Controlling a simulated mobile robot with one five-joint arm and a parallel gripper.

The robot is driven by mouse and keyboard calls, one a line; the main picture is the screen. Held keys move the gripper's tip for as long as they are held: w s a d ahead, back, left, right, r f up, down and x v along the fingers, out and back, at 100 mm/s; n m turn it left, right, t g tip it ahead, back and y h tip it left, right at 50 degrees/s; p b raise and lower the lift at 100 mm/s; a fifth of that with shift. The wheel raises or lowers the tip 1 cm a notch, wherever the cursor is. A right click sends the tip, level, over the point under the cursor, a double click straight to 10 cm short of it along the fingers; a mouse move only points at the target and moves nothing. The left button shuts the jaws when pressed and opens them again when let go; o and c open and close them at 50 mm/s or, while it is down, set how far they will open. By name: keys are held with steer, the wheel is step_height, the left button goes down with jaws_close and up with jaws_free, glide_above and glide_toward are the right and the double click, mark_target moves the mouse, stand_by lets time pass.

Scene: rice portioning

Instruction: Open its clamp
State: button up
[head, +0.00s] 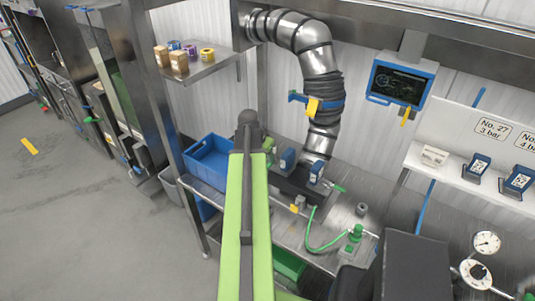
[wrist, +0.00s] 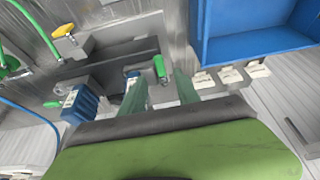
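The clamp fixture is a dark base (head: 288,187) on the steel bench, below the silver duct. It carries blue blocks (head: 287,160) and a green handle (head: 340,188). In the wrist view its dark plate (wrist: 105,62) lies ahead, with a ribbed blue block (wrist: 82,103) at left and a green handle (wrist: 160,68) near the fingertips. My gripper (wrist: 161,82) has its two green fingers apart, with nothing seen held. I cannot tell whether a finger touches the handle. In the head view my arm mostly hides the gripper. Whether the clamp is open or shut is unclear.
A blue bin (head: 208,158) stands left of the fixture; it also shows in the wrist view (wrist: 255,48). The duct (head: 318,62) hangs close above. A yellow knob (wrist: 63,30) stands behind the plate.

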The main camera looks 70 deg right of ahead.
steer(key=p+v, duration=0.9)
steer(key=v, duration=0.2)
steer(key=shift+a+r, duration=0.2)
steer(key=shift+r, duration=0.1)
steer(key=shift+w, duration=0.1)
